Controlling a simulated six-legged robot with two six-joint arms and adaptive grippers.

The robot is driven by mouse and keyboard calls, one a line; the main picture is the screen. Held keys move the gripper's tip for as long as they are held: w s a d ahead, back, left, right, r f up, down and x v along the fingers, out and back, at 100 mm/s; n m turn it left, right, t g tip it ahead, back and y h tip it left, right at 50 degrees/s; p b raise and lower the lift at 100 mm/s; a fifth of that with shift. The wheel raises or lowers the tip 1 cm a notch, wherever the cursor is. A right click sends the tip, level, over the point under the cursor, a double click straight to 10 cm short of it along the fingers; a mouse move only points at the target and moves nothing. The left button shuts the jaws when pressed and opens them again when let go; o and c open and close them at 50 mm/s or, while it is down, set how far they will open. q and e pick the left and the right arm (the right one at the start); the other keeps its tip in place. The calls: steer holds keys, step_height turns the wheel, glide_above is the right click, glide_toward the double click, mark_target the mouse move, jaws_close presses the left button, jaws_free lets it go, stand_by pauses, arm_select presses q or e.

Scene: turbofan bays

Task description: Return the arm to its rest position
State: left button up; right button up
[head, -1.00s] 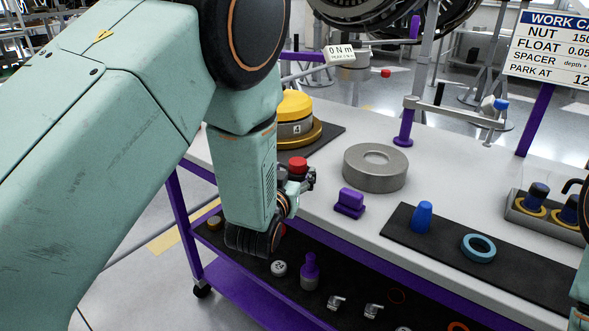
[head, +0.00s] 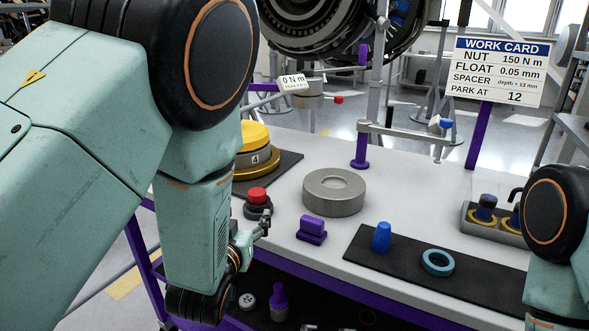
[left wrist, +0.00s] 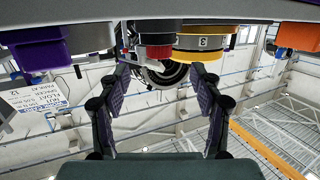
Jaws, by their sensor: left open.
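My left arm comes in from the left in the head view. Its gripper (head: 262,226) is small there, partly behind the forearm, by the near edge of the white bench (head: 300,155). It is just below and in front of the red button (head: 257,195) in the picture. In the left wrist view the two fingers of the left gripper (left wrist: 158,88) stand wide apart with nothing between them. The red button (left wrist: 154,52) shows beyond them, under the inverted bench edge. My right arm (head: 555,230) shows at the right edge; its gripper is out of view.
A purple post (head: 360,150) rises behind. A lower shelf holds small parts. The work card (head: 500,70) stands behind.

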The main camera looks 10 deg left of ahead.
arm_select(q)
steer(key=s+a+f+g, duration=0.2)
steer(key=s+f+g, duration=0.2)
steer(key=s+f, duration=0.45)
steer(key=s+a+f+g, duration=0.2)
steer(key=s+f+g, duration=0.3)
steer(key=f, duration=0.6)
steer(key=s+f+g, duration=0.3)
steer(key=s+f, duration=0.1)
steer(key=s, duration=0.8)
steer(key=s+f+g, duration=0.4)
steer(key=s, duration=0.8)
steer(key=shift+s+f+h, duration=0.2)
steer(key=shift+f+h, duration=0.1)
steer(key=shift+f, duration=0.1)
steer(key=shift+a, duration=0.1)
